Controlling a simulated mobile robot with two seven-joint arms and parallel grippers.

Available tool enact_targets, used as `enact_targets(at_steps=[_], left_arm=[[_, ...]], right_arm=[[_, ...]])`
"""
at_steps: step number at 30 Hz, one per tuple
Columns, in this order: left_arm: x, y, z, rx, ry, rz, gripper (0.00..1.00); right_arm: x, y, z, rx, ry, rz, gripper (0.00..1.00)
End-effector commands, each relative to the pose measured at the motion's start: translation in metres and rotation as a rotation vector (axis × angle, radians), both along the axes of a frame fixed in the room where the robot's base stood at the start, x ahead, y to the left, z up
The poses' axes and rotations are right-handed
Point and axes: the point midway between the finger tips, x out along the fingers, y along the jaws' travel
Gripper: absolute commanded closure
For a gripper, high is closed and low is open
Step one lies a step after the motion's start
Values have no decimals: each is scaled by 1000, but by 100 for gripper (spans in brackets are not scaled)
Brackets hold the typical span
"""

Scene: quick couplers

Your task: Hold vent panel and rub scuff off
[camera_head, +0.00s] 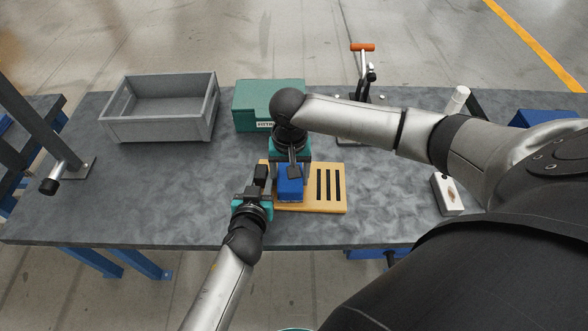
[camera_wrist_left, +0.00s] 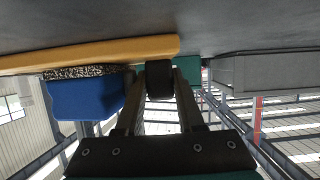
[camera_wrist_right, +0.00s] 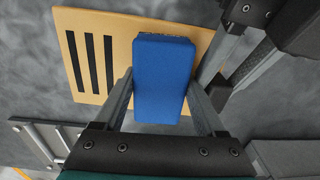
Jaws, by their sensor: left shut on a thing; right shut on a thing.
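The vent panel (camera_head: 312,203) is a flat yellow-tan plate with dark slots (camera_head: 330,185) on its right part, lying on the grey table. My left gripper (camera_head: 261,176) is shut on the panel's left edge. The panel's edge shows in the left wrist view (camera_wrist_left: 90,54). My right gripper (camera_head: 290,178) points down, shut on a blue block (camera_head: 290,190) with a speckled underside. The block is over the panel's left part, beside the slots; it fills the right wrist view's middle (camera_wrist_right: 163,80). Whether it touches the panel is unclear. No scuff is visible; the block covers part of the panel.
A grey open bin (camera_head: 160,125) stands at the back left, with a green box (camera_head: 255,100) right of it. A lever with an orange handle (camera_head: 362,47) stands at the back. A small white box (camera_head: 446,196) lies at right. The table's front left is clear.

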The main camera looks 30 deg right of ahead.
Motion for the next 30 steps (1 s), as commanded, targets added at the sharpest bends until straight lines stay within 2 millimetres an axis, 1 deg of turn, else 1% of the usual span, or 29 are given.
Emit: enact_targets(at_steps=[1,6,17,23,30], left_arm=[[0,6,-7,12,13,11,100],[1,6,-7,13,12,14,100],[0,6,-7,14,11,11,100],[0,5,-7,14,11,10,100],[0,5,-7,14,11,9,100]], right_arm=[[-8,0,-1,1,15,7,86],[-3,8,2,4,12,8,86],[-1,6,0,3,6,5,86],[-13,0,0,1,8,4,86],[-13,-1,1,1,8,4,86]])
